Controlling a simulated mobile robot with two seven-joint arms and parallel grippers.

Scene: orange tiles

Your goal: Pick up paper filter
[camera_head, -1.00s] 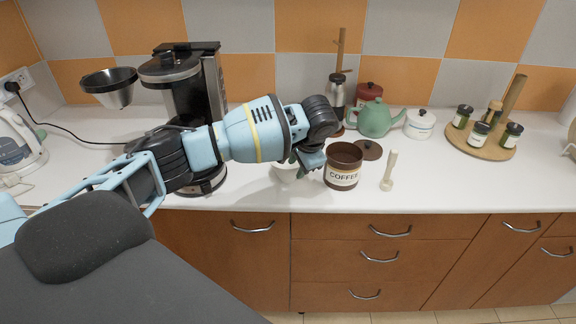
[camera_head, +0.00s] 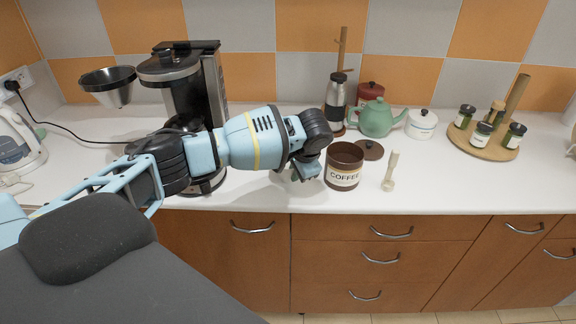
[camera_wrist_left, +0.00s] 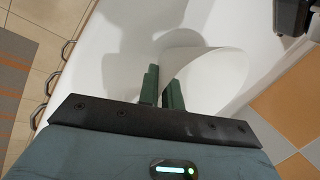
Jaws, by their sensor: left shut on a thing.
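The white paper filter (camera_wrist_left: 218,78) shows in the left wrist view as a curved, thin-walled white shape at my fingertips. My left gripper (camera_wrist_left: 162,88) is shut on its wall, with the green fingers close together. In the head view my left gripper (camera_head: 305,172) points down over the counter, just left of the brown coffee canister (camera_head: 344,166). The filter is hidden behind my arm and gripper there. My right gripper is in neither view.
The coffee maker (camera_head: 180,80) stands behind my left arm, with a metal filter basket (camera_head: 109,88) beside it. A pale wooden tool (camera_head: 390,172), green teapot (camera_head: 376,118) and spice rack (camera_head: 484,142) stand to the right. The right front counter is clear.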

